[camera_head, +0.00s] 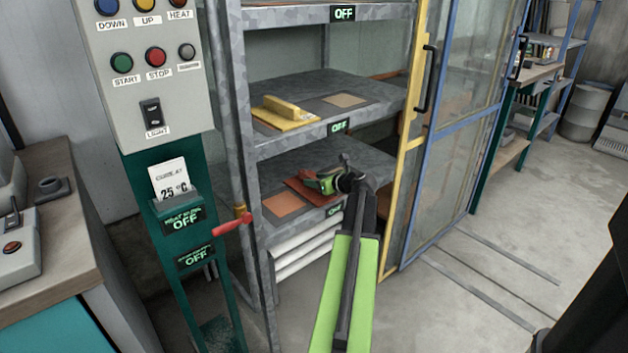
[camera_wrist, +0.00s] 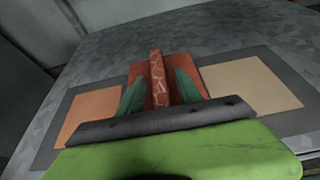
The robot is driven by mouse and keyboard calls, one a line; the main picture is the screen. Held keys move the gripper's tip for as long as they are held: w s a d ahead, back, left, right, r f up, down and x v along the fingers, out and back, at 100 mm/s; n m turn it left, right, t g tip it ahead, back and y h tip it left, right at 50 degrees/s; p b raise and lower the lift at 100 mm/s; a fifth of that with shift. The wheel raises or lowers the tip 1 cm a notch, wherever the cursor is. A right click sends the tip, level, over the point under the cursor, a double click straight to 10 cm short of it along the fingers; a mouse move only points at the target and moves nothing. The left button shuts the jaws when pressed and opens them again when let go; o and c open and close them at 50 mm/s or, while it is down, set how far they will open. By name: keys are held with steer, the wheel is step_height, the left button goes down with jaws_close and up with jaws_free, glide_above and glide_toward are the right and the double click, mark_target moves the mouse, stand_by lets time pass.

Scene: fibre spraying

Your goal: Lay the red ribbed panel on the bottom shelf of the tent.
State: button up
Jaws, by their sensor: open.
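The red ribbed panel (camera_head: 303,190) lies on the tent's bottom shelf (camera_head: 290,165), partly hidden by my gripper in the head view. In the wrist view the red panel (camera_wrist: 197,78) appears flat, with its raised, pale-veined rib (camera_wrist: 157,75) pointing away from me. My gripper (camera_head: 322,181) is open just over the panel. In the wrist view its two green fingers (camera_wrist: 159,90) stand on either side of the rib, with a gap visible. Whether they touch the panel is hidden.
An orange square (camera_wrist: 88,118) lies left of the panel and a tan square (camera_wrist: 252,85) right of it, both with dark grey borders. A yellow panel (camera_head: 285,113) with a handle lies on the shelf above. The yellow door frame (camera_head: 413,110) stands close right of my arm.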

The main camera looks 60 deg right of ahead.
steer(key=p+v, duration=0.3)
steer(key=v, duration=0.7)
steer(key=shift+w+r, duration=0.1)
steer(key=shift+r, duration=0.1)
steer(key=shift+s+a+p, duration=0.1)
steer(key=shift+s+p, duration=0.2)
steer(key=shift+s, duration=0.2)
